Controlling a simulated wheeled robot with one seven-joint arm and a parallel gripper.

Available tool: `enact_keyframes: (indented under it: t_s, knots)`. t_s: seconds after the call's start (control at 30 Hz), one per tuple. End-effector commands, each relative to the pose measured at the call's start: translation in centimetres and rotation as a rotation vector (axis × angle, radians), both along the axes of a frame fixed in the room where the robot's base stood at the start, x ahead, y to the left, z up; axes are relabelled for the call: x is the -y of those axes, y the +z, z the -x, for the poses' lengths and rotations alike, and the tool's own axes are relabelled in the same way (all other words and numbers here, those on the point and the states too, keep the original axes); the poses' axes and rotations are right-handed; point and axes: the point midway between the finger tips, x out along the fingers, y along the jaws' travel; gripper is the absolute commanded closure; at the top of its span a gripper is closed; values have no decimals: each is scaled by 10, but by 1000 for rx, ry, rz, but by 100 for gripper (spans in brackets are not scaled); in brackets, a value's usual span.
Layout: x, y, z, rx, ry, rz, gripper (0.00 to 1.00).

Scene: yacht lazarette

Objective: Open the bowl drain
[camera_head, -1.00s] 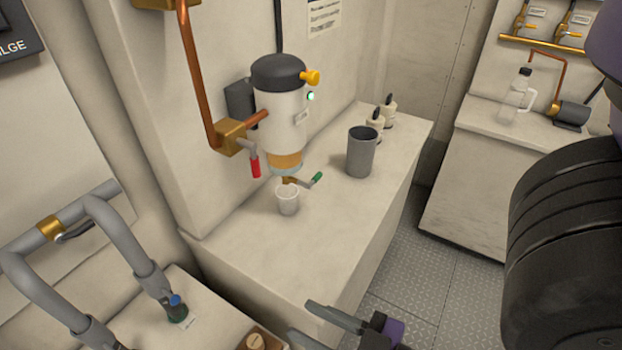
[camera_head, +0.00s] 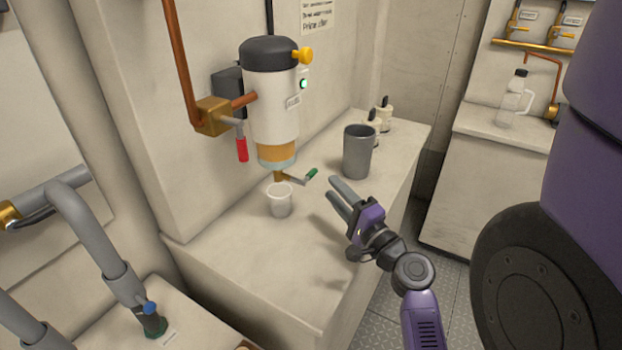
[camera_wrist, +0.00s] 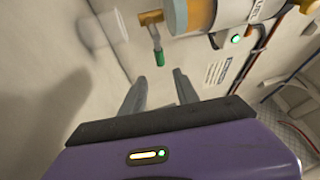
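The filter unit (camera_head: 270,110) is on the wall, with a dark cap, white body and an amber bowl (camera_head: 277,153) at its base. Under the bowl is a brass drain valve (camera_head: 280,176) with a green-tipped handle (camera_head: 311,174) sticking out to the right. A clear cup (camera_head: 280,201) stands on the counter below the drain. My gripper (camera_head: 338,198) is open and empty, over the counter to the right of the cup and just short of the green handle. In the wrist view the green handle (camera_wrist: 159,58) lies ahead of the fingers (camera_wrist: 160,90), apart from them.
A grey tumbler (camera_head: 358,152) stands on the counter behind my gripper, with small white bottles (camera_head: 383,112) beyond it. A red-handled valve (camera_head: 241,149) hangs left of the filter. The counter front (camera_head: 290,265) is clear.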

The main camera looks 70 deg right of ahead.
Motion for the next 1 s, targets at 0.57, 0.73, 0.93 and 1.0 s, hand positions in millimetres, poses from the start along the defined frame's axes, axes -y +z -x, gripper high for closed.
enact_keyframes:
  t_s: [0.57,0.73,0.93,1.0]
  knots:
    - [19,16,-55,61,81,-46,63]
    - [29,17,-68,59,81,-46,63]
    - [31,16,-72,59,80,-47,63]
    - [31,16,-72,59,80,-47,63]
